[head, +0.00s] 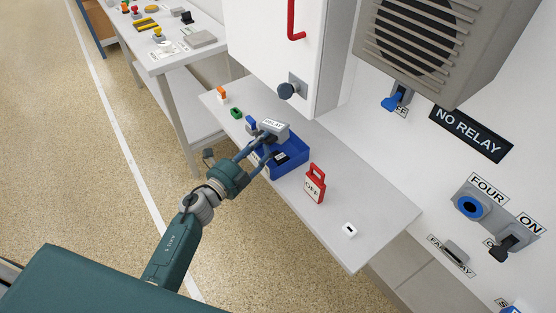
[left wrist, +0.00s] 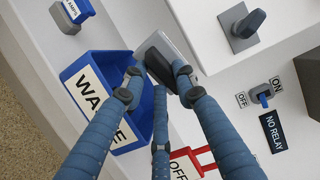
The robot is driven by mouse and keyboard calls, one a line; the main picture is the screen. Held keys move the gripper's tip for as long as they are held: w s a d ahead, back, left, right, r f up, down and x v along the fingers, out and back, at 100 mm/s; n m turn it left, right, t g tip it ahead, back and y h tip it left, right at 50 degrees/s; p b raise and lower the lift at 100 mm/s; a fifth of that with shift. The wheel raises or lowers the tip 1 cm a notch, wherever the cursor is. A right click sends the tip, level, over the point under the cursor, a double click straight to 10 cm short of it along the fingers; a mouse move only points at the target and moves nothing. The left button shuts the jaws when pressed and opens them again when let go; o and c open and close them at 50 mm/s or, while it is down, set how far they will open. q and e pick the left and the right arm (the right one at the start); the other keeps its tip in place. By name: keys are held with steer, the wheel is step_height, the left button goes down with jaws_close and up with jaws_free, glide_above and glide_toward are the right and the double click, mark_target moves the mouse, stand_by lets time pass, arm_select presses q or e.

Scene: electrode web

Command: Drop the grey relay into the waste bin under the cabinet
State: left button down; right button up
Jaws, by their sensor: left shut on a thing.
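The grey relay (head: 275,129), a box with a RELAY label on top, is held in my left gripper (head: 266,143). The relay also shows in the left wrist view (left wrist: 170,50), with the blue fingers closed around it. The blue waste bin (head: 299,160) stands on the grey shelf below the white cabinet. In the head view the relay is over the bin's back left part, apparently above its rim. The left wrist view shows the bin (left wrist: 146,117) with its white label, partly covered by the fingers. My right gripper is in neither view.
Small orange (head: 222,93) and green (head: 236,113) pieces sit left. The white cabinet (head: 270,45) overhangs behind.

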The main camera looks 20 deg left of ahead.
arm_select(q)
steer(key=c, duration=1.1)
jaws_free()
steer(key=shift+s+f, duration=0.1)
steer(key=shift+s+a, duration=0.15)
steer(key=shift+s, duration=0.2)
steer(key=v, duration=1.1)
